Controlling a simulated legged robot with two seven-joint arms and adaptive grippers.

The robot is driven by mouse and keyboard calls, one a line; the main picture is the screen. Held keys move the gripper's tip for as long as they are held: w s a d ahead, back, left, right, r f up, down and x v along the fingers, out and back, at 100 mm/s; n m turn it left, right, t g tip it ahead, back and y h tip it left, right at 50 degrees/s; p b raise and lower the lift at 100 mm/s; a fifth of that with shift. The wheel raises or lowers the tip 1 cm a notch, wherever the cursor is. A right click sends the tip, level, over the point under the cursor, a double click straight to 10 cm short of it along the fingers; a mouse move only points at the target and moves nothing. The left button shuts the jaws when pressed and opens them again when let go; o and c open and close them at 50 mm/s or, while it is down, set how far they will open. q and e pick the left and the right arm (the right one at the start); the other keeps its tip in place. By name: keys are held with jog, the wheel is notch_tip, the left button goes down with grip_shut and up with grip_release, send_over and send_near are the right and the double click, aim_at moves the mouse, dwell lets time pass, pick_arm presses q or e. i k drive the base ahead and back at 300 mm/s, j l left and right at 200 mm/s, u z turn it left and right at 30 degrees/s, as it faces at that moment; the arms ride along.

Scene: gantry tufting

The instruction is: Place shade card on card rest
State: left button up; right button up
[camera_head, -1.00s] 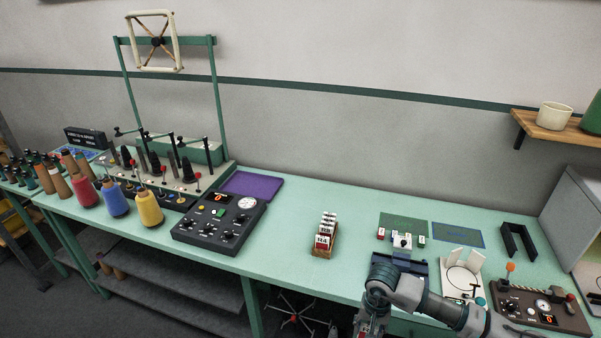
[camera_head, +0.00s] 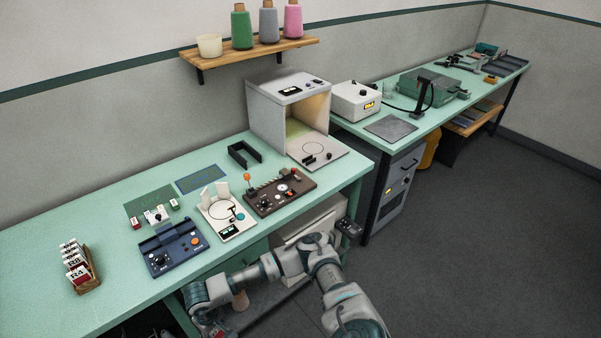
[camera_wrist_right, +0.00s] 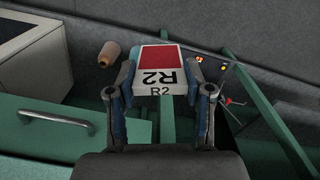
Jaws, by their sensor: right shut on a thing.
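My right gripper (camera_wrist_right: 160,75) is shut on a shade card (camera_wrist_right: 160,58), a white card with a red patch and the mark R2. The card sits between the two fingers in the right wrist view. In the head view the right gripper (camera_head: 212,328) is low at the bottom edge, in front of the green bench (camera_head: 125,225), and the card cannot be made out there. I cannot tell for sure which thing is the card rest; a white booth (camera_head: 285,97) with a lit inside and a circle on its floor stands at the bench's right end. My left gripper is not in view.
A wooden rack (camera_head: 90,283) of cards marked R4 and R3 is at the left. A navy device (camera_head: 173,250), a white plate with upright flaps (camera_head: 225,215), a brown control box (camera_head: 281,192) and a black U-shaped bracket (camera_head: 244,153) stand on the bench.

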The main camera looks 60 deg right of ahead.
aim_at(311, 163)
jog(key=k+l, duration=0.1)
jog(key=l, duration=0.75)
jog(key=k+l, duration=0.1)
jog(key=l, duration=0.7)
jog(key=k+l+z, duration=0.1)
jog(key=l, duration=0.75)
